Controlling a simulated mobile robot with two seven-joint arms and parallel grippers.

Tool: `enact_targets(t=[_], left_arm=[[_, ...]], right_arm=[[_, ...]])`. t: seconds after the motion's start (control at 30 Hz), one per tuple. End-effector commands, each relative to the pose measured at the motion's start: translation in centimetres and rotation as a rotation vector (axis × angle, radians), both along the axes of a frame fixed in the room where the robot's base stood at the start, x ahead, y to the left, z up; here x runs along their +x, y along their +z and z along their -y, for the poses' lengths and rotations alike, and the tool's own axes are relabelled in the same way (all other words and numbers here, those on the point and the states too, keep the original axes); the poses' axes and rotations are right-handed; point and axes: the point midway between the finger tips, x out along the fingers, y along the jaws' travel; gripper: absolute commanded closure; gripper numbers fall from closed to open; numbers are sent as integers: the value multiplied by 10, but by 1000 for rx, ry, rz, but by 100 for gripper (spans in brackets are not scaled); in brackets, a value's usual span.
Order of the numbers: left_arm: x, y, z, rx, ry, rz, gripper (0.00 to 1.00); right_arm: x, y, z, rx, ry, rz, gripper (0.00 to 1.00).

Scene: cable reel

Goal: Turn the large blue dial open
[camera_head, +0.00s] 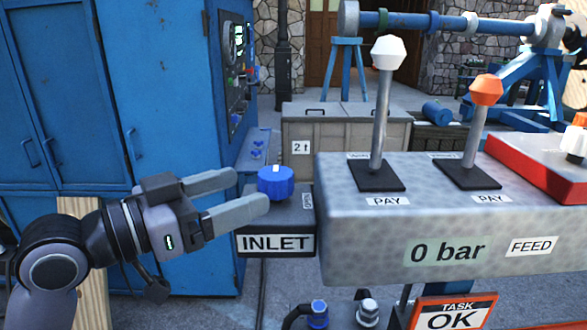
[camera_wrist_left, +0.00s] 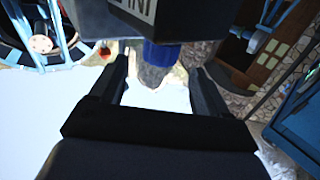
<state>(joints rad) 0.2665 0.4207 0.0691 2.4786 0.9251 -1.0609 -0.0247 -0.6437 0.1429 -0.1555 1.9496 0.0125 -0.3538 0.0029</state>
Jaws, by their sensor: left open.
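The large blue dial (camera_head: 276,182) sits on top of a dark box with an INLET label (camera_head: 275,243), left of the grey control console. A white mark shows on the dial's top. My left gripper (camera_head: 252,190) comes in from the left, open, with its two grey fingers pointing at the dial. The near finger overlaps the dial's lower left edge in the head view; I cannot tell whether it touches. In the left wrist view the blue dial (camera_wrist_left: 161,53) appears beyond and between the open fingers (camera_wrist_left: 163,75). My right gripper is not in view.
The grey console (camera_head: 440,215) carries a white-knobbed lever (camera_head: 383,100), an orange-knobbed lever (camera_head: 482,110) and a "0 bar" readout (camera_head: 447,250). A blue cabinet (camera_head: 150,110) stands behind my left arm. A crate (camera_head: 345,143) stands behind the dial.

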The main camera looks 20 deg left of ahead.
Motion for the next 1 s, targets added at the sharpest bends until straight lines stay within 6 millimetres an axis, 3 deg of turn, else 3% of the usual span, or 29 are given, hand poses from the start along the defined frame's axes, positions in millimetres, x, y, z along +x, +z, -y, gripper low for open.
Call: enact_targets(t=[0.53,0.9,0.93,1.0], left_arm=[[50,2,39,-3,-1,-1,24],[56,0,44,1,0,1,24],[56,0,44,1,0,1,27],[56,0,44,0,0,0,50]], right_arm=[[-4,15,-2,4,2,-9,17],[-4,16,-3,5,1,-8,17],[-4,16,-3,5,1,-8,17],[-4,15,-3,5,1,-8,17]])
